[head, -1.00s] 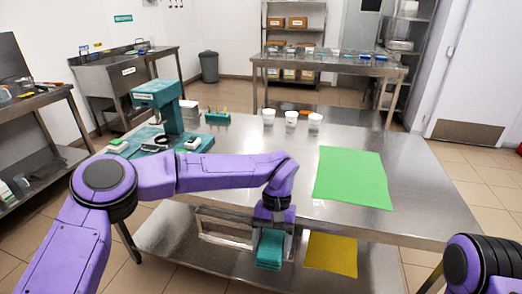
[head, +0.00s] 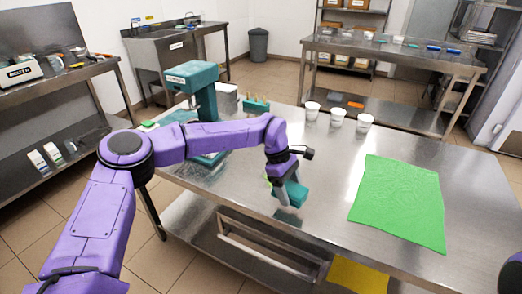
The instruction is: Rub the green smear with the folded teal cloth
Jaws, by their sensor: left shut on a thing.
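My left gripper (head: 284,180) is shut on the folded teal cloth (head: 291,194). It holds the cloth pointing down, over the near part of the steel table (head: 325,190). A reflection shows below the cloth, and I cannot tell whether the cloth touches the top. A small yellow-green streak (head: 267,182) shows just left of the gripper and may be the green smear. The gripper and cloth partly hide that spot. My right gripper is out of view; only a bit of my right arm shows at the lower right edge.
A flat green mat (head: 400,200) lies on the table's right part. Three white cups (head: 337,117) stand at the back. A teal machine (head: 203,95) stands at the left end, partly behind my left arm. A yellow sheet (head: 356,275) lies on the lower shelf.

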